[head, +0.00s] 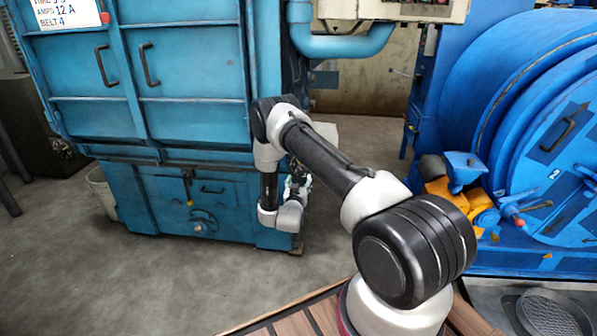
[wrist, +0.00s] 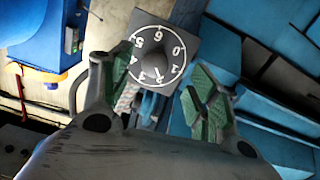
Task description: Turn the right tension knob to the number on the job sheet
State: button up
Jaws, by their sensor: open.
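The job sheet (head: 67,13) is at the top left of the head view, cut off at the top; its lower lines read "AMPS 12 A" and "BELT 4". In the wrist view a dark square plate (wrist: 189,47) carries a round dial with numbers from 0 to 6. The knob (wrist: 152,64) is at the dial's middle; its mark seems to point near 2, but it is too small to be sure. My gripper (wrist: 165,78) is open, its green-padded fingers to either side of the dial in the picture, with nothing between the pads. In the head view my arm hides most of the gripper.
The blue cabinet (head: 190,90) with black handles stands at the left. A thick blue pipe (head: 345,44) runs under a control box (head: 430,8) at the top. A large blue drum machine (head: 520,110) is at the right. Grey floor (head: 150,270) is clear at the lower left.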

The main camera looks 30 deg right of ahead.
jog(key=r+x, duration=0.1)
jog(key=x, duration=0.6)
jog(key=shift+w+d+r+t, duration=0.25)
jog(key=shift+w+r+t, duration=0.05)
jog(key=shift+w+r, duration=0.05)
jog(key=c, duration=1)
